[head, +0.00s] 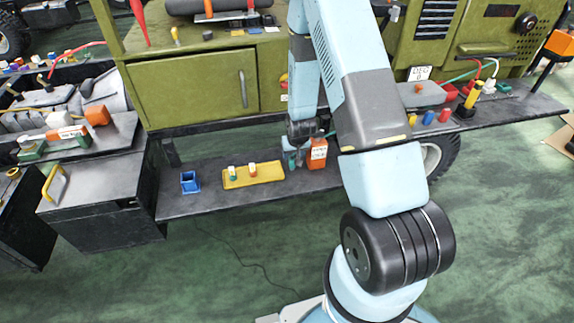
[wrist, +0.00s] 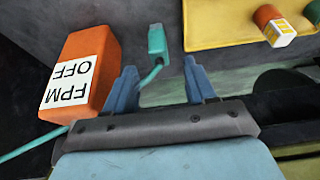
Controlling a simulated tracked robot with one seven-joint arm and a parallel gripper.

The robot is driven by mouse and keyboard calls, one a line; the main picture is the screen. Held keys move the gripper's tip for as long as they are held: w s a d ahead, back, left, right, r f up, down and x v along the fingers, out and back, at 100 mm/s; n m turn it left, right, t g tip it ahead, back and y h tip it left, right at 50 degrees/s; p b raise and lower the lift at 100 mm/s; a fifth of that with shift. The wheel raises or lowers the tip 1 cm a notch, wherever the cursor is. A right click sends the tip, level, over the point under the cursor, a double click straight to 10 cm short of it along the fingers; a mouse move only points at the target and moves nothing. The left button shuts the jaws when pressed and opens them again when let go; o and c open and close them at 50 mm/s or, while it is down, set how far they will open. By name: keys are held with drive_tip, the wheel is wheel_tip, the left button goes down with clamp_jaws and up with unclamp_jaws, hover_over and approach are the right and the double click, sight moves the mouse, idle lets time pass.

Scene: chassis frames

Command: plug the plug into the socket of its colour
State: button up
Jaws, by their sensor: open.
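The teal plug (wrist: 157,42) lies on the dark shelf at the end of a teal cable (wrist: 148,77), in the wrist view. My gripper (wrist: 161,82) is open, with its two blue fingers pointing toward the plug. The cable runs between the fingers, and the plug body is just beyond the fingertips. In the head view my gripper (head: 292,159) is low over the shelf, and the plug is hard to make out there. A yellow plate (head: 270,179) carries a teal-and-white piece (head: 232,173) and an orange-and-white piece (head: 252,169). I cannot make out socket openings in them.
An orange box (wrist: 84,66) labelled "FPM OFF" stands close to the left finger; it also shows in the head view (head: 318,154). A blue open box (head: 189,181) sits at the shelf's left. Bare shelf (head: 209,172) lies between it and the plate. A green cabinet (head: 195,90) rises behind.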

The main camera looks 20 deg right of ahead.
sight(292, 157)
drive_tip(key=shift+x, duration=2.85)
drive_tip(key=shift+w, duration=0.1)
drive_tip(key=shift+c, duration=0.4)
clamp_jaws()
drive_tip(key=shift+r, duration=0.15)
